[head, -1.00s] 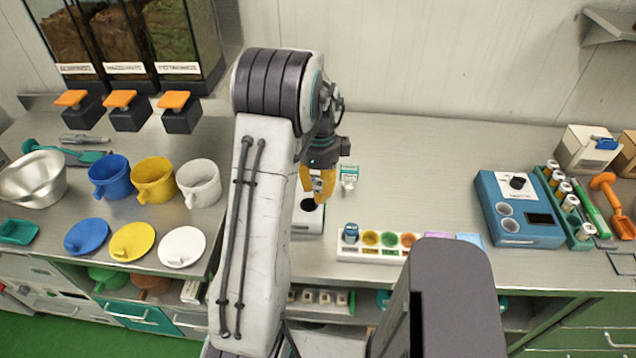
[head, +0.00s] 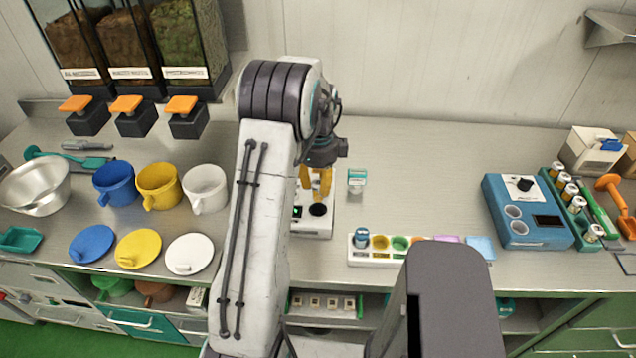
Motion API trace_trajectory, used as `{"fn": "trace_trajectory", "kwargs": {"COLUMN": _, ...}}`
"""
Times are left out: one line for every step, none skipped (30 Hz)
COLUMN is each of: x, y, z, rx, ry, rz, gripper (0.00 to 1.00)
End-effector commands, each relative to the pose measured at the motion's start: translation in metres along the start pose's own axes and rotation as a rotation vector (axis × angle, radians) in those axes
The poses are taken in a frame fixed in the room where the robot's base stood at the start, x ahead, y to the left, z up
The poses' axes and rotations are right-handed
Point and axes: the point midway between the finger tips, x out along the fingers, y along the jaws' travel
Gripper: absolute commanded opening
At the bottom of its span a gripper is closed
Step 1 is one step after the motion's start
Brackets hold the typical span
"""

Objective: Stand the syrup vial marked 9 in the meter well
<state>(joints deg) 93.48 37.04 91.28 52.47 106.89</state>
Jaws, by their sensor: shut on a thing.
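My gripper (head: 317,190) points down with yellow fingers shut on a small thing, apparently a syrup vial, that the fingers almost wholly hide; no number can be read. It is over the back part of a white device (head: 313,228) with a dark round spot and a small green-lit display. I cannot tell whether the held thing touches the device. A blue box (head: 527,236) at right has two round wells, a dark screen and a knob. Beside it a green rack (head: 580,226) holds several vials, their marks too small to read.
A white strip (head: 372,259) with coloured wells and a blue-topped vial (head: 361,236) lies right of the device. A small green-and-white item (head: 356,181) stands behind it. Cups (head: 205,188) and lids are at left. The counter between strip and blue box is largely clear.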

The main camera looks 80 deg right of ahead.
Motion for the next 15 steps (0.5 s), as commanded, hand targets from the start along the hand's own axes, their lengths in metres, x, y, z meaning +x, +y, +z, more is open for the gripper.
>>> {"fn": "trace_trajectory", "kwargs": {"x": 0.004, "y": 0.0, "z": 0.0, "rx": 0.0, "ry": 0.0, "rz": 0.001, "gripper": 0.0}}
{"fn": "trace_trajectory", "kwargs": {"x": 0.006, "y": 0.0, "z": 0.0, "rx": 0.0, "ry": 0.0, "rz": 0.001, "gripper": 0.0}}
{"fn": "trace_trajectory", "kwargs": {"x": 0.009, "y": 0.0, "z": 0.0, "rx": 0.0, "ry": 0.0, "rz": 0.0, "gripper": 0.0}}
{"fn": "trace_trajectory", "kwargs": {"x": 0.011, "y": 0.0, "z": 0.0, "rx": 0.0, "ry": 0.0, "rz": 0.001, "gripper": 0.0}}
{"fn": "trace_trajectory", "kwargs": {"x": 0.013, "y": 0.0, "z": 0.0, "rx": 0.0, "ry": 0.0, "rz": 0.001, "gripper": 0.0}}
{"fn": "trace_trajectory", "kwargs": {"x": 0.016, "y": 0.0, "z": 0.0, "rx": 0.0, "ry": 0.0, "rz": 0.001, "gripper": 0.0}}
{"fn": "trace_trajectory", "kwargs": {"x": 0.019, "y": 0.0, "z": 0.0, "rx": -0.001, "ry": 0.0, "rz": 0.001, "gripper": 0.0}}
{"fn": "trace_trajectory", "kwargs": {"x": 0.021, "y": 0.0, "z": 0.0, "rx": -0.001, "ry": 0.0, "rz": 0.001, "gripper": 0.0}}
{"fn": "trace_trajectory", "kwargs": {"x": 0.025, "y": 0.0, "z": 0.0, "rx": -0.001, "ry": 0.0, "rz": 0.001, "gripper": 0.0}}
{"fn": "trace_trajectory", "kwargs": {"x": 0.027, "y": 0.0, "z": 0.0, "rx": -0.001, "ry": 0.0, "rz": 0.001, "gripper": 0.0}}
{"fn": "trace_trajectory", "kwargs": {"x": 0.03, "y": 0.0, "z": 0.0, "rx": -0.001, "ry": 0.0, "rz": 0.001, "gripper": 0.0}}
{"fn": "trace_trajectory", "kwargs": {"x": 0.034, "y": 0.0, "z": 0.0, "rx": -0.001, "ry": 0.0, "rz": 0.001, "gripper": 0.0}}
{"fn": "trace_trajectory", "kwargs": {"x": 0.036, "y": 0.0, "z": 0.0, "rx": -0.001, "ry": 0.0, "rz": 0.0, "gripper": 0.0}}
{"fn": "trace_trajectory", "kwargs": {"x": 0.038, "y": 0.0, "z": 0.0, "rx": -0.001, "ry": 0.0, "rz": 0.0, "gripper": 0.0}}
{"fn": "trace_trajectory", "kwargs": {"x": 0.042, "y": -0.001, "z": 0.0, "rx": -0.001, "ry": 0.0, "rz": 0.0, "gripper": 0.0}}
